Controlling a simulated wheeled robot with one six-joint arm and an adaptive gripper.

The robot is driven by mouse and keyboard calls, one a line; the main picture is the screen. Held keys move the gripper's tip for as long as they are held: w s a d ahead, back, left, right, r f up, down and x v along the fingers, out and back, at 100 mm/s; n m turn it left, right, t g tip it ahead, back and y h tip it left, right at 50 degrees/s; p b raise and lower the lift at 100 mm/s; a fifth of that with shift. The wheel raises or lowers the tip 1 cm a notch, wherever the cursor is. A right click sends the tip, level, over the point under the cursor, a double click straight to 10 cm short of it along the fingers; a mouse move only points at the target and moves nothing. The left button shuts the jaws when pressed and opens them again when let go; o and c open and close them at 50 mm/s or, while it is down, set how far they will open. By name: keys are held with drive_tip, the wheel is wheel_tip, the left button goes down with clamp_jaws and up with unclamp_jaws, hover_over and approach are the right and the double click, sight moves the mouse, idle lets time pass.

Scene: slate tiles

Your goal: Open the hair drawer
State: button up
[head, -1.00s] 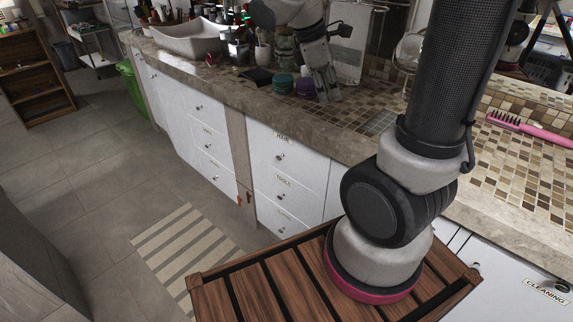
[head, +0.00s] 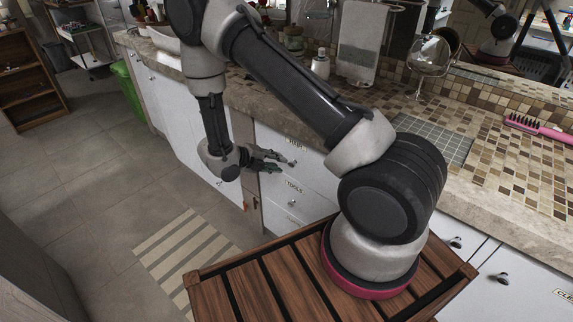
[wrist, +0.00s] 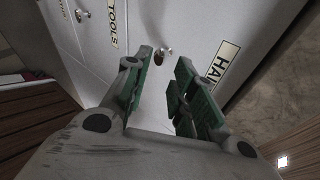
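The hair drawer (head: 318,156) is the top white drawer in a stack under the counter, and it looks closed. Its label shows in the head view and, partly covered by a finger, in the wrist view as "HAI" (wrist: 221,63). Its round metal knob (wrist: 164,50) shows just beyond and between my fingertips in the wrist view. My gripper (head: 280,162) is in front of this drawer, open, with green-padded fingers and nothing between them. In the wrist view my gripper (wrist: 166,76) points at the drawer face. I cannot tell the exact gap to the knob.
The tools drawer (head: 312,197) is directly below, with its own knob (head: 292,203). The stone counter edge (head: 270,111) overhangs above my gripper. A pink hairbrush (head: 540,128) and a round mirror (head: 430,53) are on the tiled counter. The floor at left is open, with a striped mat (head: 187,250).

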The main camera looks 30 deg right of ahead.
sight(290, 165)
drive_tip(key=x, duration=0.5)
drive_tip(key=shift+d+f, duration=0.1)
drive_tip(key=shift+d, duration=0.1)
clamp_jaws()
